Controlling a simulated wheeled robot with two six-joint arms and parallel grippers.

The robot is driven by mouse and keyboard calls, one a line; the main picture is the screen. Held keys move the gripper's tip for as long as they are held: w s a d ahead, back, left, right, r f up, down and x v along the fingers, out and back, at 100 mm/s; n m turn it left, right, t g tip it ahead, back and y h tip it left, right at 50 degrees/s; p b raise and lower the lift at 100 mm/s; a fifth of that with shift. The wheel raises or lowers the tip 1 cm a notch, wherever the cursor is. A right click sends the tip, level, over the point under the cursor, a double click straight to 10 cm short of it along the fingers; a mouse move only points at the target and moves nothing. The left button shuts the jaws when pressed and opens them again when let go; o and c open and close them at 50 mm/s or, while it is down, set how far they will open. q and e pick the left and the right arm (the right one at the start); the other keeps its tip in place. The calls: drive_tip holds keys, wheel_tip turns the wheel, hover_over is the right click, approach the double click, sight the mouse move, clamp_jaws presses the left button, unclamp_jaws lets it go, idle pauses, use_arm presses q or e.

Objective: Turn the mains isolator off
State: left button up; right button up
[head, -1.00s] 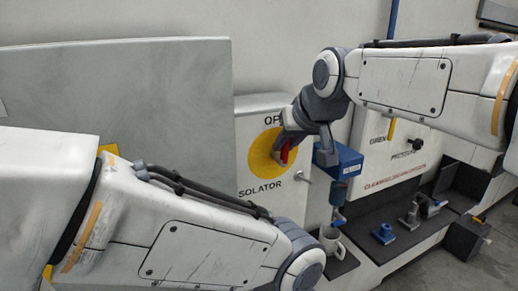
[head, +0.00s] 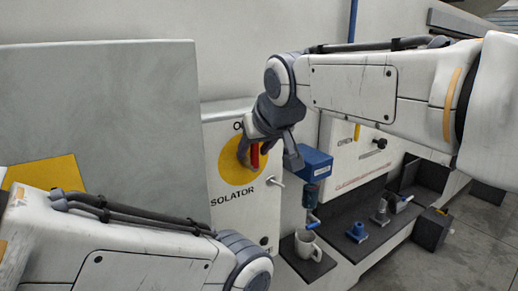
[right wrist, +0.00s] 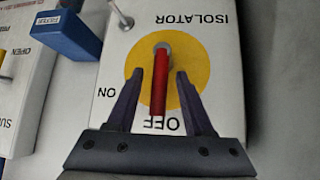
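The mains isolator is a pale box (head: 222,215) with a yellow disc (head: 230,172) and a red handle (head: 255,157). In the right wrist view, which shows the box upside down, the handle (right wrist: 158,95) runs from the disc's centre toward the OFF label (right wrist: 161,123). The ON label (right wrist: 107,92) is off to one side. My right gripper (head: 268,160) is at the handle. In the right wrist view its two fingers (right wrist: 159,75) are open, one on each side of the handle, with gaps on both sides. My left gripper is out of view.
A large grey panel (head: 100,110) stands left of the isolator. A small metal lever (head: 276,182) and a blue box (head: 315,165) are to its right. A mug (head: 307,244) and blue-based fittings (head: 357,232) sit on a dark shelf below.

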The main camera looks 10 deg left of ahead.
drive_tip(key=shift+s+d+r, duration=0.15)
drive_tip(key=shift+s+r, duration=0.15)
drive_tip(key=shift+r, duration=0.1)
drive_tip(key=b+v, duration=0.2)
drive_tip(key=v, duration=0.7)
drive_tip(key=shift+s+r, duration=0.15)
drive_tip(key=shift+s, duration=0.05)
drive_tip(key=shift+d, duration=0.15)
drive_tip(key=s+d+f+g+h, duration=0.1)
drive_tip(key=s+d+f+g, duration=0.1)
drive_tip(key=s+f, duration=0.5)
drive_tip(key=s+d+f+g+h, duration=0.1)
drive_tip(key=s+d+f+g, duration=0.2)
drive_tip(key=f, duration=1.2)
drive_tip(key=s+d+f+n+g+h, duration=0.1)
drive_tip(key=s+d+f, duration=0.4)
drive_tip(key=s+f, duration=0.6)
drive_tip(key=shift+s+d+f+g, duration=0.2)
drive_tip(key=shift+d+f+g, duration=0.15)
drive_tip(key=shift+f+g, duration=0.4)
drive_tip(key=shift+d+r, duration=0.1)
drive_tip(key=shift+r, duration=0.05)
